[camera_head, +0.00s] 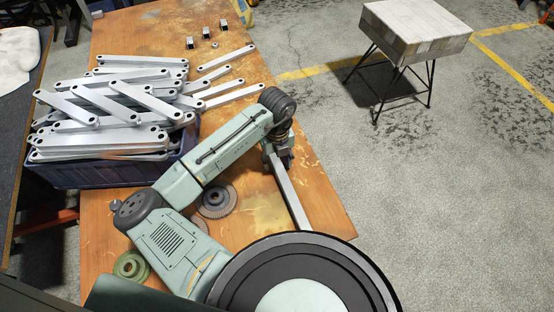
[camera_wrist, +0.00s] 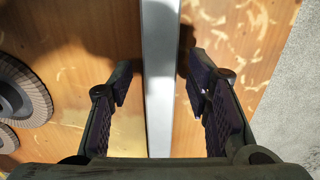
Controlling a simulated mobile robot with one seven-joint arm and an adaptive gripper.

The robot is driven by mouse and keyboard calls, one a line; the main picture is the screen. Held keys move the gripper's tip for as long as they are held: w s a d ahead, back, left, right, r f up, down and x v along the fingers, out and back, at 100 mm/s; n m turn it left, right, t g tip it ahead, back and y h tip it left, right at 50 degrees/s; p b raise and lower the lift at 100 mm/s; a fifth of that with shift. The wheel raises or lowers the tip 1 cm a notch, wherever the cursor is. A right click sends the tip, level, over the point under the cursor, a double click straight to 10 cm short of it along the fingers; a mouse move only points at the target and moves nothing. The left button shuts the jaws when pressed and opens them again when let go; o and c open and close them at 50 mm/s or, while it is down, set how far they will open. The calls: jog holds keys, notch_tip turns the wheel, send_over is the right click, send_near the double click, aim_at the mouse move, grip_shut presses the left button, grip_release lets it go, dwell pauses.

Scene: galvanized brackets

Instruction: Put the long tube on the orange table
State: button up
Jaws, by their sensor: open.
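The long tube (camera_head: 290,195) is a straight silver-grey square bar. It appears to lie on the orange table (camera_head: 325,205), near its right edge. One end is hidden under my gripper (camera_head: 281,158). In the wrist view the tube (camera_wrist: 160,75) runs from the top edge down between the two fingers of my gripper (camera_wrist: 158,88). The fingers are open, one on each side of the tube, with a gap on both sides. The orange table (camera_wrist: 100,25) shows beneath them with worn patches.
A dark blue crate (camera_head: 90,176) heaped with galvanized brackets (camera_head: 110,105) stands at left, with several brackets beside it. Grinding discs (camera_head: 216,200) and a green ring (camera_head: 131,266) lie near my arm. A stool (camera_head: 415,32) stands on the floor at upper right.

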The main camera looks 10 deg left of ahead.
aim_at(277, 163)
notch_tip(277, 163, up, 12)
jog(key=shift+b, duration=0.45)
jog(key=shift+r, duration=0.1)
